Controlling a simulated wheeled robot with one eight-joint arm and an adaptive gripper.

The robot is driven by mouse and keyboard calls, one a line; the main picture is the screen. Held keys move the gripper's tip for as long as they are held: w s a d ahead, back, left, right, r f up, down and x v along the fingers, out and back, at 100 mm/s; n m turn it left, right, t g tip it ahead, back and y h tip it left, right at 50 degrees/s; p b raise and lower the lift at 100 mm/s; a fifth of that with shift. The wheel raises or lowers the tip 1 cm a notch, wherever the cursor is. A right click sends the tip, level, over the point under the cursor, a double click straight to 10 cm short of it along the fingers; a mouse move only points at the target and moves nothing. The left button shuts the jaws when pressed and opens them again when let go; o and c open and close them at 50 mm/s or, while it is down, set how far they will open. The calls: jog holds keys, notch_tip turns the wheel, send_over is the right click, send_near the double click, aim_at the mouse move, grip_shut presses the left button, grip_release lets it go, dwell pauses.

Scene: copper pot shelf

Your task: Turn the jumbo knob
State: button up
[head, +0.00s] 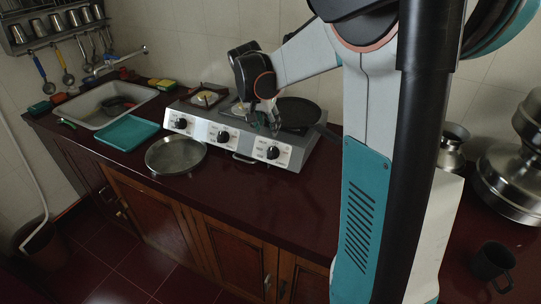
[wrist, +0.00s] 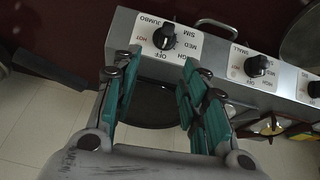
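The jumbo knob (wrist: 164,37) is black, on a white plate lettered JUMBO, OFF, HIGH, MED and SIM on the stove's front panel. In the head view it is the rightmost knob (head: 273,152). My gripper (wrist: 158,75) is open, with its teal-padded fingers apart and nothing between them. In the wrist view the knob lies beyond the fingertips, and the fingers do not appear to touch it. In the head view my gripper (head: 265,121) hangs over the stove (head: 240,138), behind the knob and in front of the black pan.
A black pan (head: 298,112) sits on the right burner, and its handle (wrist: 50,70) sticks out sideways. The small knob (wrist: 256,66) is beside the jumbo knob. A round metal tray (head: 176,155) lies before the stove. A sink (head: 113,104) is left; metal pots (head: 512,172) stand right.

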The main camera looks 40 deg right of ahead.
aim_at(271, 149)
jog(key=shift+m, duration=0.3)
jog(key=b+x, duration=0.1)
jog(key=x, duration=0.3)
jog(key=b+x, duration=0.2)
jog(key=x, duration=0.3)
jog(key=b+x, duration=0.1)
jog(key=x, duration=0.3)
jog(key=shift+w+a+f+b, duration=0.25)
jog(key=shift+w+f+b, duration=0.15)
jog(key=shift+w+f, duration=0.05)
grip_shut()
